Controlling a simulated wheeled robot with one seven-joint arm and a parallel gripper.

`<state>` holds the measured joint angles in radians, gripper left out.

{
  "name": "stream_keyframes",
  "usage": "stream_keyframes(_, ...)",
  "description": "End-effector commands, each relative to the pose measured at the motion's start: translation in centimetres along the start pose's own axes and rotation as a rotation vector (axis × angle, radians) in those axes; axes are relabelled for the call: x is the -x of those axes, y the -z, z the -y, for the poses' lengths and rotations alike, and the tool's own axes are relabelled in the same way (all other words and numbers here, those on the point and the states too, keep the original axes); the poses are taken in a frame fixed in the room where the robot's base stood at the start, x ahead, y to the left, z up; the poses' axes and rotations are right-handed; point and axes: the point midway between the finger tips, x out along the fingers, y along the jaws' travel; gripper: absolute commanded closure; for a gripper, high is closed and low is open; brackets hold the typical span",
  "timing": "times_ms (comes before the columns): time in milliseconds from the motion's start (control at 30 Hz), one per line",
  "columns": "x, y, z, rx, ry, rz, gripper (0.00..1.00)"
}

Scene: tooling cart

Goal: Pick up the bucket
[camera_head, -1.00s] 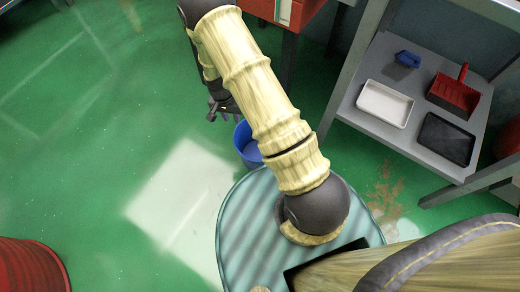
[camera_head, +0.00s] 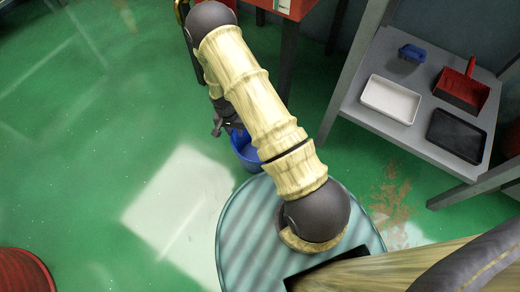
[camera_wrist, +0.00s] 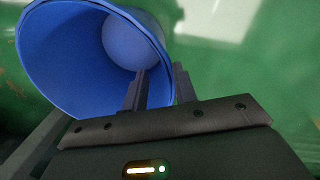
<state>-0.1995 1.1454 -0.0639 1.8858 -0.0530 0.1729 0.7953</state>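The blue bucket (camera_head: 245,152) stands on the green floor, partly hidden behind my arm in the head view. In the wrist view the bucket (camera_wrist: 75,50) fills the upper left, with its open mouth and pale round bottom showing. My gripper (camera_head: 226,126) is at the bucket's rim on its upper left side in the head view. In the wrist view my gripper (camera_wrist: 158,80) has its fingers apart. The left finger overlaps the inside of the bucket and the right finger lies just past its rim. Contact with the wall cannot be told.
A grey shelf (camera_head: 395,128) at right holds a white tray (camera_head: 390,98), a black tray (camera_head: 456,137), a red dustpan (camera_head: 462,88) and a blue brush (camera_head: 411,53). A red barrel (camera_head: 24,272) is at lower left. Floor at left is clear.

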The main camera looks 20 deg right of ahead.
Motion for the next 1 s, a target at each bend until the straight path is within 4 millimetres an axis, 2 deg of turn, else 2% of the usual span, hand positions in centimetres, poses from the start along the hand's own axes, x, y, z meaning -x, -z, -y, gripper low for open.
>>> stream_keyframes(167,-0.6,0.0,0.1,0.002,0.000,0.000,0.72)
stream_keyframes(600,-5.2,0.6,0.1,-0.007,-0.001,0.002,0.72)
stream_keyframes(1000,-5.2,0.5,0.1,-0.005,0.000,0.001,0.72)
